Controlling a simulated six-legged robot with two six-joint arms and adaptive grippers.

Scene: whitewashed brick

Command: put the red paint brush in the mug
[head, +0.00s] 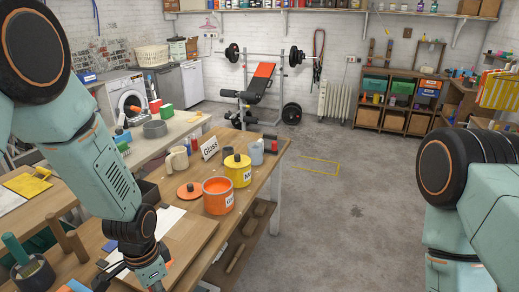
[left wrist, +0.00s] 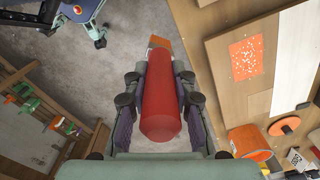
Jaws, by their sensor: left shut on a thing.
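My left gripper (left wrist: 160,100) is shut on a thick red handle, which I take to be the red paint brush (left wrist: 161,112). An orange-tan piece shows past its far end; I cannot tell if it belongs to the brush. In the head view my left gripper (head: 153,280) is at the bottom edge, over the workbench's near part, its fingertips cut off and the brush not clearly visible. The beige mug (head: 178,160) stands upright on the bench, farther away and slightly right of the gripper, behind the orange lid. My right gripper is out of view.
An open orange paint tin (head: 218,195), a yellow tin (head: 238,170), an orange lid (head: 189,190) and a "Gloss" sign (head: 209,147) stand near the mug. A pot with a green-handled tool (head: 33,272) is at the lower left. Bare floor (head: 330,220) lies right of the bench.

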